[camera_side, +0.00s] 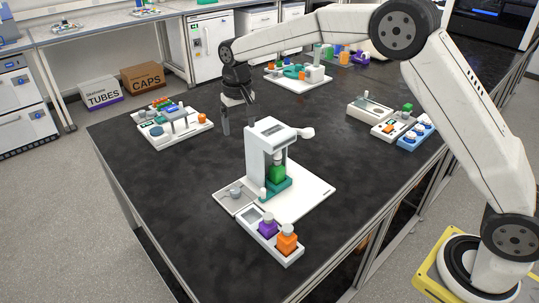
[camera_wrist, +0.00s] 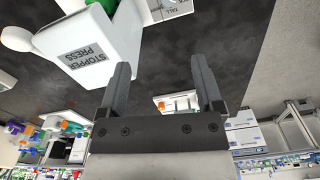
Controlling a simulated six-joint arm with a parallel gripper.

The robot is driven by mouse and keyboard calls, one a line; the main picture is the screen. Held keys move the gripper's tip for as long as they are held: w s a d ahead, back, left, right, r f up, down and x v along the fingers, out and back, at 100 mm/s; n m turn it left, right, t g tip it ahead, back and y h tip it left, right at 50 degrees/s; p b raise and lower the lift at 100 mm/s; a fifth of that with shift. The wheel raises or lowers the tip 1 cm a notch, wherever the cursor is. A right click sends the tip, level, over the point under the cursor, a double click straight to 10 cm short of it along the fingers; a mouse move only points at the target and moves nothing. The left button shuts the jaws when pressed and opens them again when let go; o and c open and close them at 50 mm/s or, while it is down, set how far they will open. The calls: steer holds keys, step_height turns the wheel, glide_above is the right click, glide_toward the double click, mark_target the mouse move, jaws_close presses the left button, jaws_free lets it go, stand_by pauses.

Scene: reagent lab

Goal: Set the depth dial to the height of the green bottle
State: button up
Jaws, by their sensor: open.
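The green bottle (camera_side: 278,174) stands upright in a teal holder (camera_side: 275,189) under the head of the white stopper press (camera_side: 263,140). In the wrist view my gripper (camera_wrist: 160,66) shows both fingers spread, with the press's labelled top (camera_wrist: 88,50) at upper left.
A lever knob (camera_side: 307,133) sticks out right of the press head. Other trays stand left, back and right; dark table between is clear.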

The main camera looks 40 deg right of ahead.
steer(key=shift+w+a+f, duration=0.6)
steer(key=shift+w+a, duration=0.05)
steer(key=shift+w, duration=0.45)
glide_above(236, 191)
step_height(236, 191, down, 14)
steer(key=shift+w+f, duration=0.15)
steer(key=shift+f, duration=0.05)
steer(key=shift+f, duration=0.1)
steer(key=shift+f, duration=3.75)
jaws_close()
